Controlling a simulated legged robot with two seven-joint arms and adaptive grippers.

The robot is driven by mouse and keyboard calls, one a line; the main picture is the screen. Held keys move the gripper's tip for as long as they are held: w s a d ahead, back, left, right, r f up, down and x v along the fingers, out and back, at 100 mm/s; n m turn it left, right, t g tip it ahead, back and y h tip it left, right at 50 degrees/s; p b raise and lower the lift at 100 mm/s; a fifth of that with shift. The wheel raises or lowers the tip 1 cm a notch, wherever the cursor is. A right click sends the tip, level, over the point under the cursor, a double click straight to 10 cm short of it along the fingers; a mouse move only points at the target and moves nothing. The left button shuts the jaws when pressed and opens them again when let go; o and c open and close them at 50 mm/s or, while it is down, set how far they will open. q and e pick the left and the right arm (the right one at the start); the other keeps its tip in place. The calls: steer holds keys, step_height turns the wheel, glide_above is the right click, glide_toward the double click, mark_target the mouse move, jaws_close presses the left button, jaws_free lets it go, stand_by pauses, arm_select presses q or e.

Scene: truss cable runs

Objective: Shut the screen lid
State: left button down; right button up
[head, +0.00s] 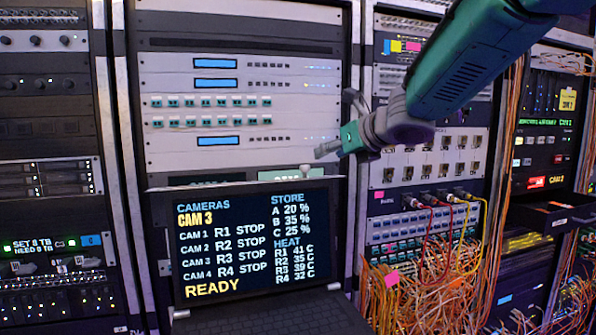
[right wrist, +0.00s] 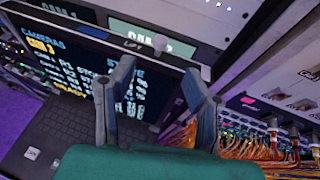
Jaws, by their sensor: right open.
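The screen lid (head: 255,245) stands raised above a dark keyboard (head: 275,322), its lit screen facing me with camera, store and heat readings. A small pale knob (head: 307,170) sits at its top edge. In the right wrist view the lid (right wrist: 62,68) shows at a slant, with a "LIFT" label and the knob (right wrist: 160,42) on its top edge. My right gripper (head: 333,124) is open, its fingers spread above and right of the knob. In the right wrist view the open fingers (right wrist: 158,70) lie either side of the knob's line; I cannot tell any contact. My left gripper is not in view.
Rack panels (head: 235,100) stand close behind the lid. To the right, a patch panel (head: 425,228) carries plugged cables, and a thick bundle of orange cables (head: 440,290) hangs below it. Floor shows at the left in the right wrist view.

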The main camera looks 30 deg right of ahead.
mark_target(306, 166)
steer(key=x, duration=0.7)
steer(key=p+x, duration=0.1)
steer(key=x, duration=0.2)
steer(key=shift+w+d+f, duration=0.2)
steer(key=shift+d+f, duration=0.1)
steer(key=shift+d, duration=0.05)
steer(key=shift+w+d+f, duration=0.2)
steer(key=shift+w+f, duration=0.1)
steer(key=shift+w, duration=0.25)
steer(key=shift+w+a, duration=0.1)
steer(key=shift+w, duration=0.05)
steer(key=shift+a, duration=0.45)
jaws_close()
steer(key=shift+d, duration=0.2)
